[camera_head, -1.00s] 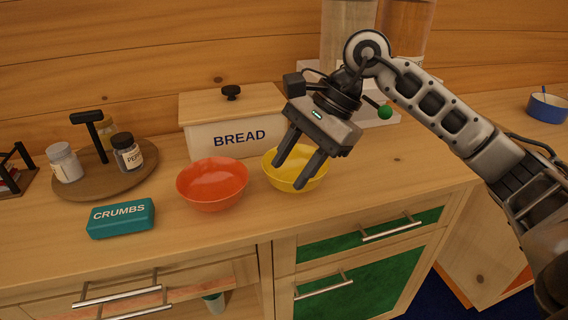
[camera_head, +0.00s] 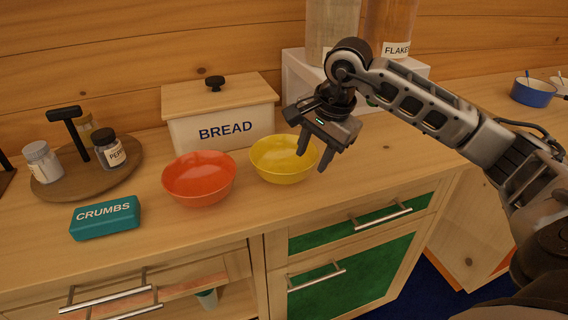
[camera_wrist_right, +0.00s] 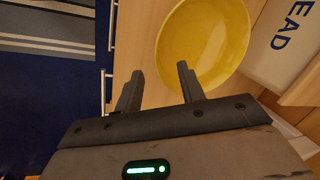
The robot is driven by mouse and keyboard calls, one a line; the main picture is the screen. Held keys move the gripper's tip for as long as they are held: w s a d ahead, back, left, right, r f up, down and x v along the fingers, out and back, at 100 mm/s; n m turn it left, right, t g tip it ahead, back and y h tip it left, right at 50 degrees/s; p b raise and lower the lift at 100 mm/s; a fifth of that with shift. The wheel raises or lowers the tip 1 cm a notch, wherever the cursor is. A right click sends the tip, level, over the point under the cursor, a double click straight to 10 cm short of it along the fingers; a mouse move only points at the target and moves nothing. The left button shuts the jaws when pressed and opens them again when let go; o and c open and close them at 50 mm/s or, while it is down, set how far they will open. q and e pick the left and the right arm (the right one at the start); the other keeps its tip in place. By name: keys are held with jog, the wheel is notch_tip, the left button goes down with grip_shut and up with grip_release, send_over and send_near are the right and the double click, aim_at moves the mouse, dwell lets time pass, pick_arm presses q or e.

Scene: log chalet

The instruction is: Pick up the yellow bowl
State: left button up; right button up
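The yellow bowl (camera_head: 277,165) stands upright and empty on the wooden counter, just right of the orange-red bowl (camera_head: 199,184). My right gripper (camera_head: 313,161) is open and points down at the yellow bowl's right side. One finger overlaps the bowl's right rim in the head view; the other is to its right. In the right wrist view the yellow bowl (camera_wrist_right: 205,38) lies ahead of the open, empty fingers (camera_wrist_right: 158,82), with its near rim close to one fingertip. I cannot tell whether they touch. My left gripper is not in view.
A bread bin (camera_head: 222,120) stands close behind the bowls. A teal crumbs box (camera_head: 105,218) and a round tray with jars (camera_head: 88,184) are at left. Dispensers stand on a white stand (camera_head: 297,70) behind my arm. A blue pan (camera_head: 533,92) is far right.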

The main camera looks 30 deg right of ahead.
aim_at(308, 164)
jog(key=x, duration=0.5)
jog(key=shift+d, duration=0.1)
grip_shut()
jog(key=shift+r, duration=0.1)
jog(key=shift+w+r, duration=0.1)
